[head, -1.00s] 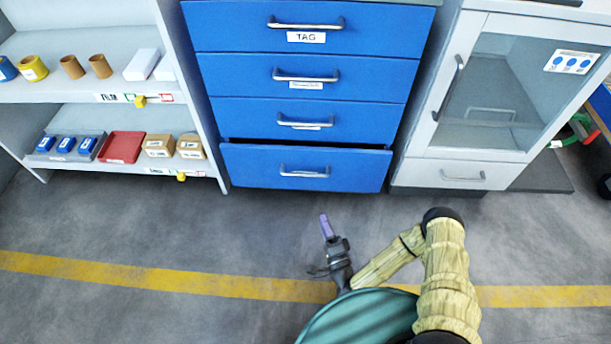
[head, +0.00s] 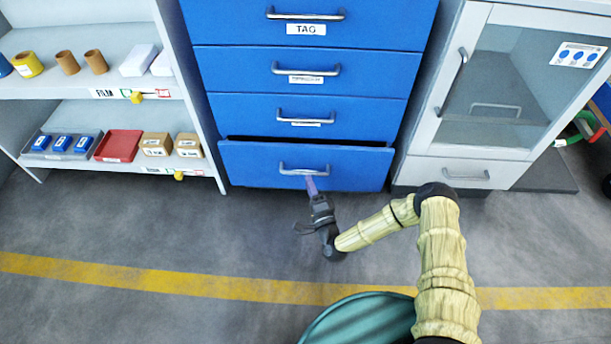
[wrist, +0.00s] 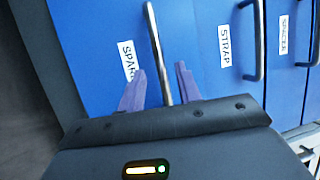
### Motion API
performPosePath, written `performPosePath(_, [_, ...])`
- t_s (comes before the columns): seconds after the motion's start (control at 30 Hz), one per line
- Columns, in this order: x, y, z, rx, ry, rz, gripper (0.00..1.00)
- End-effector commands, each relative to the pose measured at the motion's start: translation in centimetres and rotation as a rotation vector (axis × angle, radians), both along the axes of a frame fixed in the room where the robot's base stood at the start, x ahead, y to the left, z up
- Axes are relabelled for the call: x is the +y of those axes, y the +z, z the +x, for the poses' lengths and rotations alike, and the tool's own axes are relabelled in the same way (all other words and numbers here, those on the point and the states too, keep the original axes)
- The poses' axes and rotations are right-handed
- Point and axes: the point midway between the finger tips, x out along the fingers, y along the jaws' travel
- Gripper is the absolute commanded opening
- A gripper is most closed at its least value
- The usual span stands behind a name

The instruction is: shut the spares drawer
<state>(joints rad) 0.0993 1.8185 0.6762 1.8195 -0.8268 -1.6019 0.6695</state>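The spares drawer (head: 255,165) is the bottom drawer of the blue cabinet. It stands partly out, with a dark gap along its top edge. Its silver bar handle (head: 304,170) runs across its front; in the wrist view the handle (wrist: 153,35) stands beside the partly covered spares label (wrist: 127,60). My gripper (head: 311,184) has purple fingers and is at the handle, just below it in the head view. In the wrist view my gripper (wrist: 161,68) is open, with the bar between its two fingers. I cannot tell whether either finger touches the bar.
The drawers above, including the strap drawer (wrist: 228,85), look shut. A grey shelf unit (head: 110,90) with boxes and rolls stands at the left. A glass-door cabinet (head: 480,150) stands at the right. The floor (head: 150,235) in front is clear, crossed by a yellow line.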

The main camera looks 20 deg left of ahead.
Motion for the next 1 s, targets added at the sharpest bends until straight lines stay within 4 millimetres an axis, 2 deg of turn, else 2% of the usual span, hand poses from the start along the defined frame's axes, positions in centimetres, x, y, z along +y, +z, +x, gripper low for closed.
performPosePath(0.1, [1.3,0.2,1.7,-0.004,0.001,0.000,0.34])
performPosePath(0.3, [2.5,0.7,3.4,-0.002,0.001,0.000,0.34])
performPosePath(0.63, [2.8,0.9,3.7,0.000,0.001,0.000,0.34])
performPosePath(0.8, [2.8,0.9,3.7,0.000,0.001,0.000,0.01])
performPosePath(1.0, [2.7,0.8,3.7,0.000,0.000,0.000,0.00])
